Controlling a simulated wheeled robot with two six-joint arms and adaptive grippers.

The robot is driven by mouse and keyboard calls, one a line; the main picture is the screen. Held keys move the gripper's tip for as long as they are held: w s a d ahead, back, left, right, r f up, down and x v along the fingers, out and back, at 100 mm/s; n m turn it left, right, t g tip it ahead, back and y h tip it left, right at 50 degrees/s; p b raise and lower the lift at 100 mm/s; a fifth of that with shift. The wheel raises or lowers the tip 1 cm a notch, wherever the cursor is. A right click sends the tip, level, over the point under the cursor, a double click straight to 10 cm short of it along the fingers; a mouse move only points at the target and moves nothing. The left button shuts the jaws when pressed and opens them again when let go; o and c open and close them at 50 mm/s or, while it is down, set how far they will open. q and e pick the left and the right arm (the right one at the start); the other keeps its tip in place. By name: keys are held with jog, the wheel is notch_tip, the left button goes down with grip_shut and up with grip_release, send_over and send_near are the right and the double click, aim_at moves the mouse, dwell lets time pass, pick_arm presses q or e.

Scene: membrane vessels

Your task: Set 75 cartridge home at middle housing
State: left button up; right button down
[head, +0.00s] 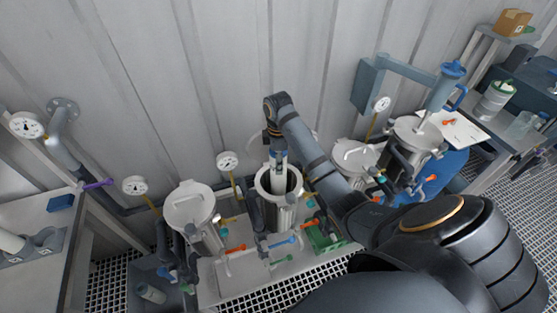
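The middle housing (287,211) is an open steel vessel on the pale bench, with its mouth facing up. The cartridge (280,172) is a pale cylinder with a blue band, upright in the housing's mouth; its lower end is hidden inside. My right gripper (277,147) comes down from above and appears shut around the cartridge's upper end, though its fingertips are small and dark. I cannot tell how deep the cartridge sits. My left gripper is not in view.
A lidded vessel (191,206) stands left of the middle housing, another lidded vessel (353,156) to its right. Pressure gauges (228,161) and coloured valve handles (281,241) crowd around. A blue-handled cylinder (444,87) stands over a far-right vessel (415,134). The corrugated wall is close behind.

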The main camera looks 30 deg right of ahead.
jog(key=b, duration=0.5)
send_near(278, 191)
jog(key=shift+w+d+f, duration=0.6)
jog(key=shift+w+d, duration=0.25)
jog(key=shift+w, duration=0.3)
jog(key=shift+f+b, duration=0.3)
jog(key=shift+f, duration=1.3)
jog(key=shift+f+b, duration=1.2)
jog(key=shift+f, duration=3.5)
jog(key=shift+f+p, duration=0.1)
jog(key=shift+p, duration=0.2)
jog(key=shift+s+f, duration=0.1)
jog(key=shift+c, duration=2.1)
grip_release()
